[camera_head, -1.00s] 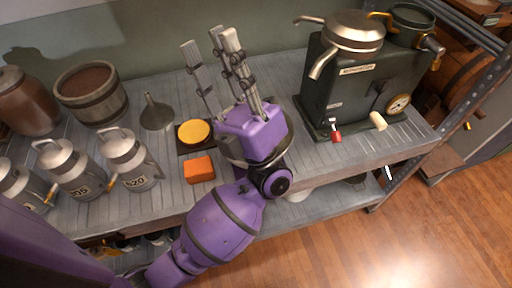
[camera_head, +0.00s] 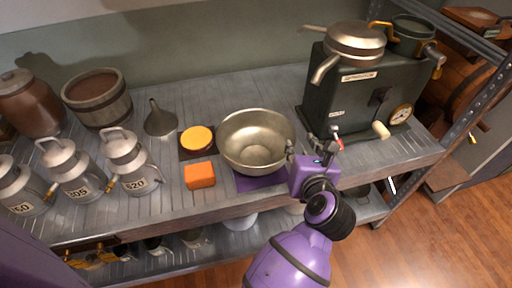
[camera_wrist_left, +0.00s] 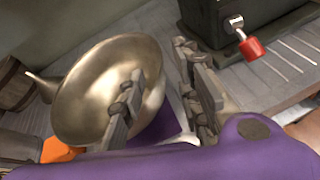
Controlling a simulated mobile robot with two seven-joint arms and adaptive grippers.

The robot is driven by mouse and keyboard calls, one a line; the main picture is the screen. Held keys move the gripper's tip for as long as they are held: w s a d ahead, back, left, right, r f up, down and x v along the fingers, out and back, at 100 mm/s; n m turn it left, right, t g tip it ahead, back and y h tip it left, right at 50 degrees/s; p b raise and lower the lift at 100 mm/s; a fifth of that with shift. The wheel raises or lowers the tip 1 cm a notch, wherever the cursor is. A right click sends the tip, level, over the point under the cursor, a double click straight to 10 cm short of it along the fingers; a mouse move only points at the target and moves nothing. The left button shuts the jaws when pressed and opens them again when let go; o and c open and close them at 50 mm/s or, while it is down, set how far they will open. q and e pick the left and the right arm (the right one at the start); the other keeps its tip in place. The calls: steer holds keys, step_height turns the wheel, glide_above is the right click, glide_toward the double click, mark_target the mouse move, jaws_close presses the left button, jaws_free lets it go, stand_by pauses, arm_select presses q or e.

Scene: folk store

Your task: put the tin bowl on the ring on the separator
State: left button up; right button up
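The tin bowl (camera_head: 240,130) is a wide metal bowl standing upright on a purple mat (camera_head: 262,183) near the shelf's front edge. My left gripper (camera_head: 314,147) is at its right side, fingers apart. In the left wrist view the bowl (camera_wrist_left: 85,90) fills the left; one finger of the gripper (camera_wrist_left: 162,97) overlaps its rim and the other is to the right of it. I cannot tell whether they touch it. The dark green separator (camera_head: 345,97) stands at the right, with a spouted metal pan (camera_head: 355,42) and a dark green round part (camera_head: 412,30) on top. Which part is the ring is unclear.
Left of the bowl lie an orange block (camera_head: 200,175) and a yellow disc (camera_head: 196,139) on a dark pad. A funnel (camera_head: 159,120), a wooden tub (camera_head: 98,98) and several milk cans (camera_head: 130,165) stand further left. A red knob (camera_wrist_left: 252,48) sticks out from the separator's front.

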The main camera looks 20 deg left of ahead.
mark_target(293, 140)
arm_select(q)
steer(key=x, duration=0.8)
steer(key=shift+a+f+p, duration=0.25)
steer(key=shift+f+p, duration=0.05)
steer(key=shift+s, duration=0.1)
jaws_close()
steer(key=shift+r, duration=0.1)
